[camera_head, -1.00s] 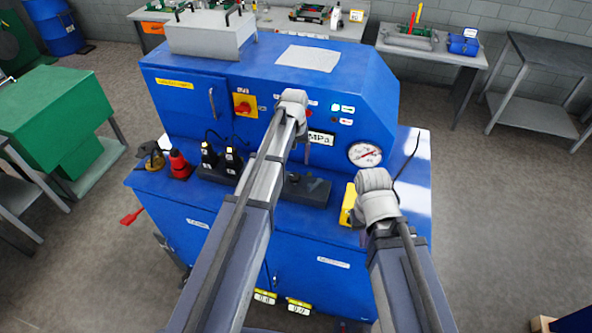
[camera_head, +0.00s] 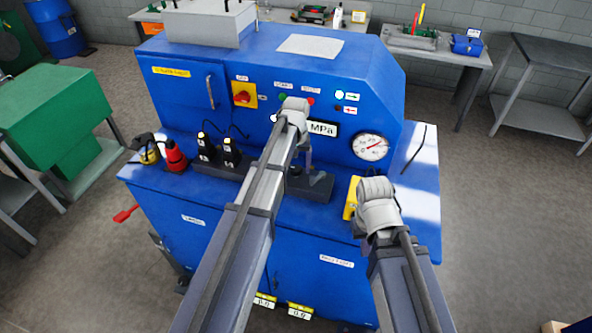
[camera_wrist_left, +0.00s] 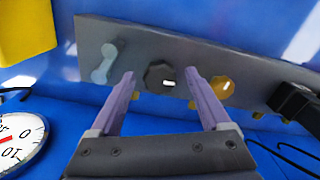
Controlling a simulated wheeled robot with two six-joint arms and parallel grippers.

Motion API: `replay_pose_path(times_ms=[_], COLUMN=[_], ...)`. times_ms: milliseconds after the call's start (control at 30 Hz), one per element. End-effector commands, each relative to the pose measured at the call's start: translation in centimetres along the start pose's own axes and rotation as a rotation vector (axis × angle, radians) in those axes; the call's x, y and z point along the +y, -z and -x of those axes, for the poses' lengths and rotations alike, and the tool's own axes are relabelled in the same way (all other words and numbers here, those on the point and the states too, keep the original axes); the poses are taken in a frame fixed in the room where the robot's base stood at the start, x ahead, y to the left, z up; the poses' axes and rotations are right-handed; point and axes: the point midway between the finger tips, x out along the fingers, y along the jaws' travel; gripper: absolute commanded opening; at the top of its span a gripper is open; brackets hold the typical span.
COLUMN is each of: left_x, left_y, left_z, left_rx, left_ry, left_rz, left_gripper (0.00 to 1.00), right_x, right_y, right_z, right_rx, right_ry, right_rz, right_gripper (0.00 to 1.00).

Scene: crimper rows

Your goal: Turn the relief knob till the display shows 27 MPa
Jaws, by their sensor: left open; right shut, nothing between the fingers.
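In the left wrist view, a grey block carries a dark knob (camera_wrist_left: 160,77) with a white mark and a brass-coloured knob (camera_wrist_left: 221,86) to its right. Which is the relief knob cannot be told. My left gripper (camera_wrist_left: 165,82) is open, its purple fingers on either side of the dark knob in the picture; contact cannot be told. In the head view, my left wrist covers the display's (camera_head: 323,129) left part; only "MPa" is readable. My right arm is over the bench's right side, with its fingers hidden behind its wrist.
A round gauge (camera_head: 370,147) with a red needle is right of the display. A yellow box (camera_head: 351,197) stands beside my right wrist. Black solenoid parts (camera_head: 229,154) stand left of my left arm. A light lever (camera_wrist_left: 106,62) is left of the dark knob.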

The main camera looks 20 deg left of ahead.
Motion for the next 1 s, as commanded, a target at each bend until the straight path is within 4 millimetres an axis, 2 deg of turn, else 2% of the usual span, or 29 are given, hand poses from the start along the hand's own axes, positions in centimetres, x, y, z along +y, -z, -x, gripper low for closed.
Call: replay_pose_path(times_ms=[200,900,1000], left_x=[0.0,-0.01,-0.01], left_y=[0.0,0.0,0.0], left_z=[0.08,0.07,0.07], left_rx=[0.0,0.0,0.0], left_ry=[0.0,0.0,0.0], left_rz=[0.0,0.0,-0.003], left_gripper=[0.79,0.0,0.0], right_x=[0.01,0.0,0.0], right_y=[-0.01,-0.01,-0.01], right_z=[0.08,0.07,0.07], right_rx=[0.0,0.0,0.0], right_ry=[0.0,0.0,0.0], right_rz=[0.0,0.0,0.0], right_gripper=[0.0,0.0,0.0])
